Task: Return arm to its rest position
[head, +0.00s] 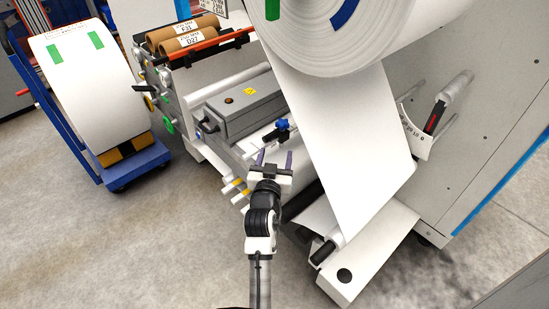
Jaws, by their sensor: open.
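My gripper (273,160) is in the middle of the head view, at the end of my arm, which reaches up from the bottom edge. Its two dark fingers are apart and I see nothing between them. The fingertips point away from me toward the machine, just below a small blue-knobbed clamp (283,127) on its front. I cannot tell whether the fingers touch the machine. A wide white web (345,140) hangs down from the large white roll (340,30), to the right of my gripper.
The machine's grey side panel (470,130) fills the right. A grey box (238,110) and cardboard cores (185,40) sit behind my gripper. A blue cart (135,168) bears a white roll (88,85) at left. Concrete floor (130,240) is clear at lower left.

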